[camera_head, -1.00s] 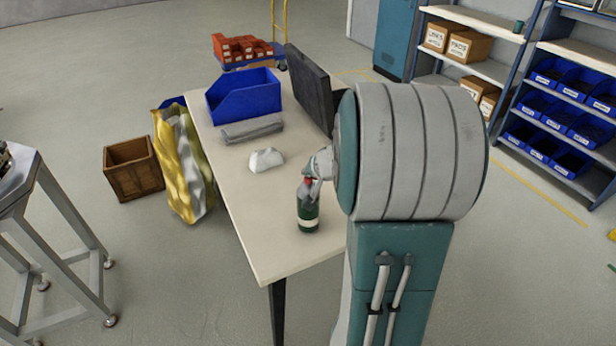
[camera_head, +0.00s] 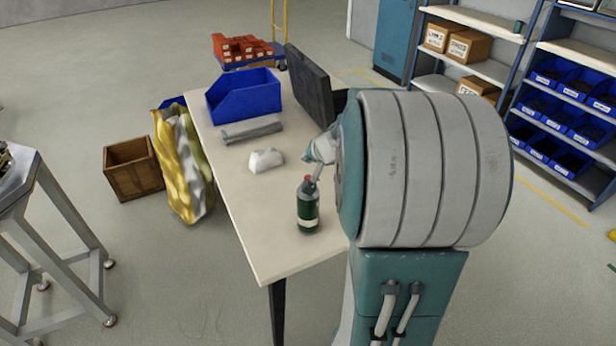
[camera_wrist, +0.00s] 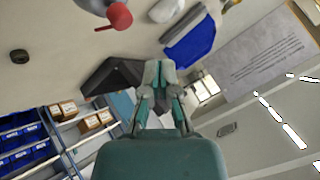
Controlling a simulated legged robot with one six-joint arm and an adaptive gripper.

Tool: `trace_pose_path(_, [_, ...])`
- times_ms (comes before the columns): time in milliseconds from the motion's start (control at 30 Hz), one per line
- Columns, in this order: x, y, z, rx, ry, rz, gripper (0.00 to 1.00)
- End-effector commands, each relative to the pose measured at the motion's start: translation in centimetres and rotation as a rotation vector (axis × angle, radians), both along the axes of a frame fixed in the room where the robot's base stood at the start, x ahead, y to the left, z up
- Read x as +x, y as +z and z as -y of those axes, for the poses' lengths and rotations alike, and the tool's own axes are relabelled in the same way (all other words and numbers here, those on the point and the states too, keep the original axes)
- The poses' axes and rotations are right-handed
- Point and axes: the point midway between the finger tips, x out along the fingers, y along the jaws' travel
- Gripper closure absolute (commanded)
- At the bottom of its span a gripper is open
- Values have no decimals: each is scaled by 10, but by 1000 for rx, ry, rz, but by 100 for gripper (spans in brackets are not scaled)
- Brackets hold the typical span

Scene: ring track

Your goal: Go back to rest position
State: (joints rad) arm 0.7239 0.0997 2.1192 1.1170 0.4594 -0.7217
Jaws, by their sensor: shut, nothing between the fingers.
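My gripper (camera_wrist: 159,72) is shut and empty in the wrist view. In the head view my arm hides most of it, with a small part (camera_head: 318,168) showing just above and right of the bottle's top. The dark green bottle (camera_head: 308,212) with a red top and pale label stands upright on the cream table (camera_head: 262,235). In the wrist view its red top (camera_wrist: 117,17) shows at the upper edge, apart from the fingers.
On the table are a white lump (camera_head: 266,160), a grey folded item (camera_head: 251,130), a blue bin (camera_head: 243,98) and a dark upright panel (camera_head: 307,85). A yellow-silver sack (camera_head: 183,165) and wooden crate (camera_head: 133,169) stand left. Shelves (camera_head: 470,65) stand right.

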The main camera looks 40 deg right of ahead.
Motion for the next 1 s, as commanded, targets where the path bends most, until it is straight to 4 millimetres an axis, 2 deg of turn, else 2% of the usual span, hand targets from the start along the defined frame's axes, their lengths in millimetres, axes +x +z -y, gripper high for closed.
trace_pose_path(233, [0, 18, 0, 0, 0, 0, 100])
trace_pose_path(767, [0, 19, 0, 1, 1, -1, 100])
trace_pose_path(867, [0, 25, -15, -7, 35, -5, 100])
trace_pose_path(967, [-3, 38, -57, -27, 133, -23, 100])
trace_pose_path(1000, [-7, 44, -79, -40, 186, -36, 100])
